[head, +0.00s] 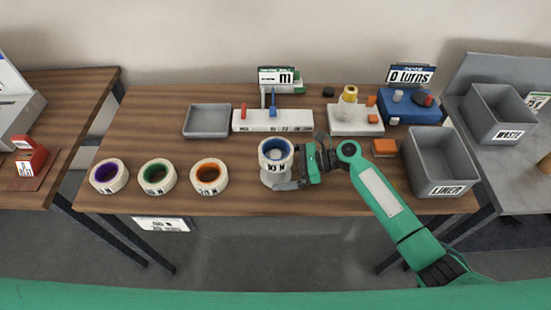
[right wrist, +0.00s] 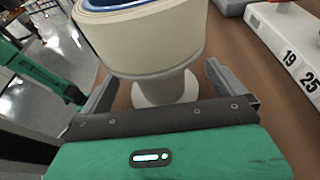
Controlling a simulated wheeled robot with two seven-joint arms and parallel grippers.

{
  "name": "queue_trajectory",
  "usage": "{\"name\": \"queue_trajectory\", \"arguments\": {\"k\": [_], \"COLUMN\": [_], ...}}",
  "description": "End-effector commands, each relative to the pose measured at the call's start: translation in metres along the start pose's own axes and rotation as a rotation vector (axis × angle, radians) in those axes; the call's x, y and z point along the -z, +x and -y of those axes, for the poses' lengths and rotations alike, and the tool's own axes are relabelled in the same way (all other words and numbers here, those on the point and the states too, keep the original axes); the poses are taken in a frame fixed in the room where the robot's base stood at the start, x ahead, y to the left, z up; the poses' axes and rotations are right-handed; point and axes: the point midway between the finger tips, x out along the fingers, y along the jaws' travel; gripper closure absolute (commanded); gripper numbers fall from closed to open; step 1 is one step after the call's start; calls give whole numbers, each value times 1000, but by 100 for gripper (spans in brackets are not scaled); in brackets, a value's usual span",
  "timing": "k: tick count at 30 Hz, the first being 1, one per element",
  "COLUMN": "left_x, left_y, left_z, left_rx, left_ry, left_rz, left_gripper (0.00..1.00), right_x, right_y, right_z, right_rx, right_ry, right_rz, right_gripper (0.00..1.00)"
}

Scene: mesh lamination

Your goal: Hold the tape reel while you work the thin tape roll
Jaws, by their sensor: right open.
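A cream tape roll with a blue core (head: 272,148) sits raised on a pale stand near the table's front middle. In the right wrist view the roll (right wrist: 145,38) rests above the narrower stem of its stand (right wrist: 165,88). My right gripper (head: 298,163) is at its right side, open. Its fingers lie on either side of the stem, below the roll, with gaps visible. Rolls with purple (head: 109,176), green (head: 157,176) and orange (head: 209,177) cores lie flat to the left. I cannot tell which is the thin roll.
A grey tray (head: 207,134) and a white numbered block (head: 245,124) stand behind the rolls. A white fixture (head: 343,128), a blue device (head: 408,117) and the grey LINER bin (head: 440,150) are to the right. An orange block (head: 384,147) lies near my right arm.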

Motion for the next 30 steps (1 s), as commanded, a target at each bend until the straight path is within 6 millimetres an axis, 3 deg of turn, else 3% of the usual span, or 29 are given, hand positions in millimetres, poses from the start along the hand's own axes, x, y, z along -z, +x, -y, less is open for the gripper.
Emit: {"name": "queue_trajectory", "arguments": {"k": [13,23,24,25,30], "left_x": [1,1,1,1,0], "left_y": [-1,-1,-1,-1,-1], "left_z": [-1,-1,-1,-1,-1], "left_rx": [-1,-1,-1,-1,-1], "left_ry": [0,0,0,0,0], "left_rz": [-1,-1,-1,-1,-1], "left_gripper": [64,64,64,64,64], "right_x": [0,0,0,0,0], "right_y": [8,8,8,8,8], "right_z": [0,0,0,0,0], "right_rx": [0,0,0,0,0], "right_ry": [-1,-1,-1,-1,-1], "right_rz": [-1,-1,-1,-1,-1], "right_gripper": [0,65,70,50,83]}}
